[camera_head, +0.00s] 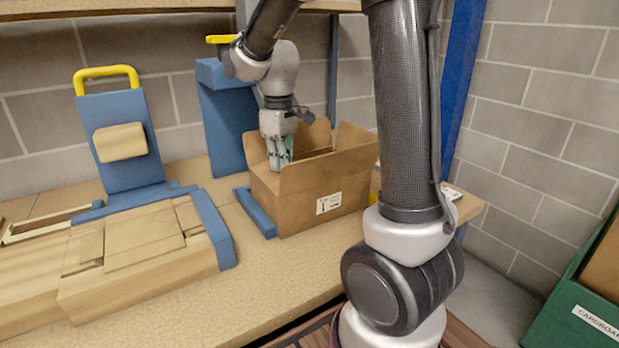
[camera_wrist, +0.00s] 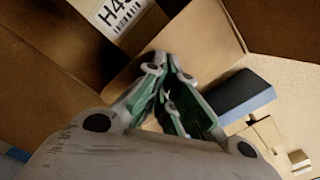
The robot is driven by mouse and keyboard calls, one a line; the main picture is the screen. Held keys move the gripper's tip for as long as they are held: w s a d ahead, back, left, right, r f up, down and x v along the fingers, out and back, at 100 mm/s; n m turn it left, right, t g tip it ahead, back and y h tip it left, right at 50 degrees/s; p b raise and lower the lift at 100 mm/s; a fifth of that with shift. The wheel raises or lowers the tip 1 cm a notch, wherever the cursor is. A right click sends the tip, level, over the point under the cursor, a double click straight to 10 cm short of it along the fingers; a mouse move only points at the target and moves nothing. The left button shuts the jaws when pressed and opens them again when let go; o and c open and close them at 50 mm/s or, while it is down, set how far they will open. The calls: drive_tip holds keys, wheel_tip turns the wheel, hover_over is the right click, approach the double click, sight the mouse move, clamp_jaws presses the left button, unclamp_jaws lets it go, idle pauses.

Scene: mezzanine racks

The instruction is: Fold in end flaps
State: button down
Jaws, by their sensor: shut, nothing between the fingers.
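An open brown cardboard box (camera_head: 300,205) stands on the wooden bench, with a white label on its front. Flaps stand up around its opening, including a right flap (camera_head: 356,144) and a left flap (camera_head: 256,150). My gripper (camera_head: 279,165) points down at the box's left end, by the left flap. In the wrist view my gripper's green-padded fingers (camera_wrist: 172,95) are closed together and hold nothing. Cardboard (camera_wrist: 190,50) and a label reading "H4" (camera_wrist: 122,12) fill the upper part there. Whether the fingers touch the flap cannot be told.
A blue stop (camera_head: 255,212) lies along the box's left side; a blue upright (camera_head: 222,110) stands behind. Blue fixtures and flat cardboard (camera_head: 145,240) occupy the bench's left. A blue rack post (camera_head: 463,70) rises at the right. A green cardboard bin (camera_head: 570,310) stands lower right.

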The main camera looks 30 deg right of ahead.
drive_tip(key=shift+f, duration=0.45)
wheel_tip(320, 180, up, 9)
idle(0.6)
drive_tip(key=shift+d, duration=0.1)
